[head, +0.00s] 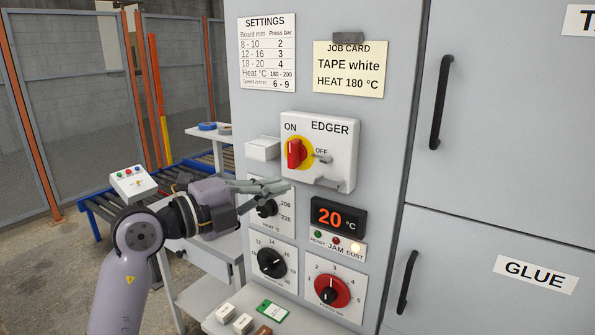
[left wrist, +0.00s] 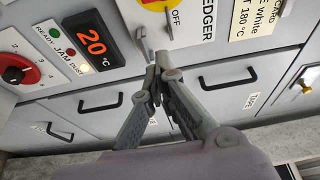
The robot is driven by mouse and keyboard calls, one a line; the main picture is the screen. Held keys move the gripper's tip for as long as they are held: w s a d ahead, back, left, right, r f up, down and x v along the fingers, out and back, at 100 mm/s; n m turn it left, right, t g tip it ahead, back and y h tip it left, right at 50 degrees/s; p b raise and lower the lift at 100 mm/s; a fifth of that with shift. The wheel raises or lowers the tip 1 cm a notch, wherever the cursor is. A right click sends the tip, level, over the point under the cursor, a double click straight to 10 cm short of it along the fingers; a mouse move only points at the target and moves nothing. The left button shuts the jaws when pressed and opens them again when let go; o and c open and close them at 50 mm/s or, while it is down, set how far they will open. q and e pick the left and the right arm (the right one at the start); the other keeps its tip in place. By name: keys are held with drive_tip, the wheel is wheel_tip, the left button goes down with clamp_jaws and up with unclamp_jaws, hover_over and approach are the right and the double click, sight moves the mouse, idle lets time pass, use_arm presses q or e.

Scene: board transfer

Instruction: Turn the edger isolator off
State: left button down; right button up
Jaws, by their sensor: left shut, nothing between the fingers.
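The edger isolator is a white box (head: 342,160) on the grey cabinet front. Its red handle (head: 293,153) sits on a yellow disc and stands roughly upright, towards the ON label; OFF is to its right. My left gripper (head: 286,185) is shut and empty, just below and left of the box, in front of the heat dial. In the left wrist view the fingertips (left wrist: 156,74) meet just below the isolator's lower edge; I cannot tell whether they touch it. There the red handle (left wrist: 152,2) is mostly cut off at the top. My right gripper is not in view.
Below the isolator are a display reading 20 °C (head: 338,217), a black dial (head: 271,262) and a red dial (head: 332,289). Grey tabs (head: 328,184) stick out at the box's lower edge. Black door handles (head: 441,102) project at right. A roller conveyor (head: 95,208) stands behind left.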

sight(294, 154)
use_arm(q)
drive_tip(key=p+x, duration=0.3)
drive_tip(key=x, duration=0.7)
drive_tip(key=shift+w+d, duration=0.1)
drive_tip(key=shift+w, duration=0.05)
drive_tip(key=w+a, duration=0.1)
drive_tip(key=a+p, duration=0.1)
drive_tip(key=a, duration=0.1)
drive_tip(key=shift+w, duration=0.4)
drive_tip(key=shift+w+a, duration=0.1)
drive_tip(key=shift+a, duration=0.25)
drive_tip(key=shift+d+f, duration=0.1)
drive_tip(key=shift+d, duration=0.1)
